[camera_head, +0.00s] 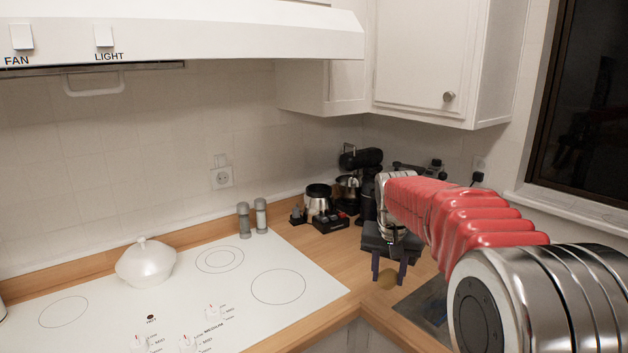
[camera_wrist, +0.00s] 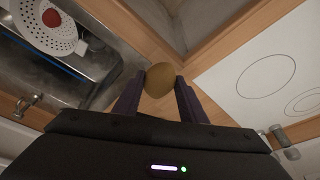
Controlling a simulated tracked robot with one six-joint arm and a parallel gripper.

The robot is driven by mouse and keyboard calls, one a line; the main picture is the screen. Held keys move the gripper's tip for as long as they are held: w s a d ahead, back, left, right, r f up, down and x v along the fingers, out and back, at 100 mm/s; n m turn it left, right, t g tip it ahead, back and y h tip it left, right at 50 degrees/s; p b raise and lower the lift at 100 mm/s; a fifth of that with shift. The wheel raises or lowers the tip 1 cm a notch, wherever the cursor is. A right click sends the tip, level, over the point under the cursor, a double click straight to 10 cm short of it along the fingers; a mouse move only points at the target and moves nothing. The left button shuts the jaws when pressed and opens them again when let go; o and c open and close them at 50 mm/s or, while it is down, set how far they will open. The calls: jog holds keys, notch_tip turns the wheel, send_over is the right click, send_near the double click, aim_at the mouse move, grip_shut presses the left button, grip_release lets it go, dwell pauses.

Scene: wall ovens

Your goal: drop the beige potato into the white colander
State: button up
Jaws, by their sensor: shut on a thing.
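The beige potato (camera_wrist: 160,79) is held between the two dark fingers of my gripper (camera_wrist: 158,92) in the wrist view. In the head view the potato (camera_head: 388,279) shows below my gripper (camera_head: 388,273), over the wooden counter corner. My gripper is shut on it. The white colander (camera_wrist: 48,30) is at the upper left of the wrist view, in the metal sink, with a red round thing in it. The potato is apart from the colander. The colander is not seen in the head view, where my arm covers much of the sink.
The sink (camera_head: 428,305) lies right of my gripper in the head view. A white cooktop (camera_head: 250,320) with a lidded white pot (camera_head: 146,262) is at left. A faucet (camera_wrist: 27,104) is by the sink.

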jog(key=s+d+f, duration=0.1)
jog(key=d+f, duration=0.1)
jog(key=d, duration=0.7)
jog(key=s+d+f, duration=0.1)
jog(key=d+f, duration=0.2)
jog(key=d, duration=0.7)
jog(key=shift+s+d+f+m, duration=0.15)
jog(key=shift+s+f+m, duration=0.05)
jog(key=shift+s+m, duration=0.1)
jog(key=shift+m, duration=0.3)
jog(key=s+d+f, duration=0.1)
jog(key=s+d, duration=0.1)
jog(key=d, duration=0.3)
jog(key=s+d+f, duration=0.2)
jog(key=s+d, duration=0.1)
jog(key=d, duration=0.3)
jog(key=s+d+f, duration=0.2)
jog(key=s+d, duration=0.1)
jog(key=d, duration=0.2)
jog(key=shift+s+d, duration=0.1)
jog(key=shift+d, duration=0.3)
jog(key=shift+f, duration=2.95)
jog(key=o, duration=1.2)
jog(key=shift+c, duration=0.2)
